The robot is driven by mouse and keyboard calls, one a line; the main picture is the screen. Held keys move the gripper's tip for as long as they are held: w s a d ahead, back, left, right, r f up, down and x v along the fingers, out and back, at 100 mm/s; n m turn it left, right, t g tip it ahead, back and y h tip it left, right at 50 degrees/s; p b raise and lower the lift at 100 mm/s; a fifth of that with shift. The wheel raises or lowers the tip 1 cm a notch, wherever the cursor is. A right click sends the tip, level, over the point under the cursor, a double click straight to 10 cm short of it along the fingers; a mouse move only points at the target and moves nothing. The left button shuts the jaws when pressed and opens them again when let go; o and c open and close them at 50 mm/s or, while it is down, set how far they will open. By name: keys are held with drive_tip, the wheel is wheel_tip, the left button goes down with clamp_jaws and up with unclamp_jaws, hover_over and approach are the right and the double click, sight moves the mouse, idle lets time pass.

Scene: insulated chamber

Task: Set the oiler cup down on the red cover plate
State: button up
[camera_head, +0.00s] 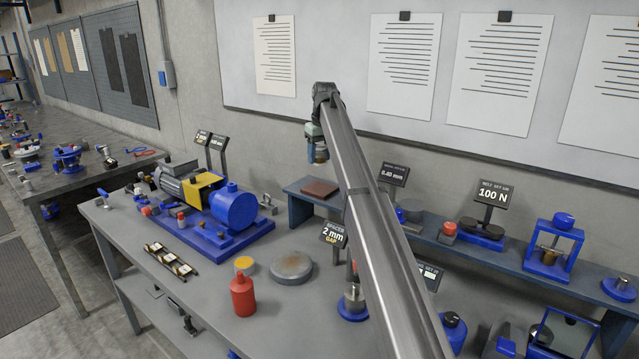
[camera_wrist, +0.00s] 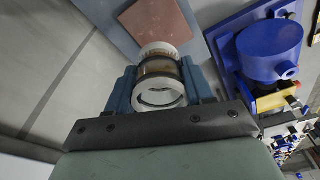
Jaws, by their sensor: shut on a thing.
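The oiler cup (camera_wrist: 158,68), a short cylinder with pale rings and a bronze-coloured middle, sits between the blue fingers of my gripper (camera_wrist: 160,88) in the wrist view. My gripper is shut on it. In the head view my gripper (camera_head: 317,148) hangs at the end of my arm, with the cup (camera_head: 321,156) small and partly hidden. The red cover plate (camera_head: 320,188), a flat brownish-red square, lies on the left end of the raised shelf. The cup is above the plate and apart from it in the head view. The plate (camera_wrist: 158,24) shows beyond the cup in the wrist view.
A blue pump with a motor (camera_head: 235,208) stands on the bench left of the shelf (camera_head: 300,208). A red bottle (camera_head: 243,296) and a round grey disc (camera_head: 291,268) stand in front. A sign (camera_head: 393,174) and several fixtures stand farther right. My arm hides part of the shelf.

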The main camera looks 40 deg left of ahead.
sight(318, 187)
drive_tip(key=shift+f, duration=4.35)
drive_tip(key=shift+f, duration=0.15)
drive_tip(key=o, duration=1.3)
drive_tip(key=shift+c, duration=0.2)
drive_tip(key=r, duration=0.4)
drive_tip(key=d+r, duration=0.1)
drive_tip(key=r, duration=0.7)
drive_tip(key=shift+s+d, duration=0.35)
drive_tip(key=shift+r, duration=0.1)
drive_tip(key=shift+r, duration=0.1)
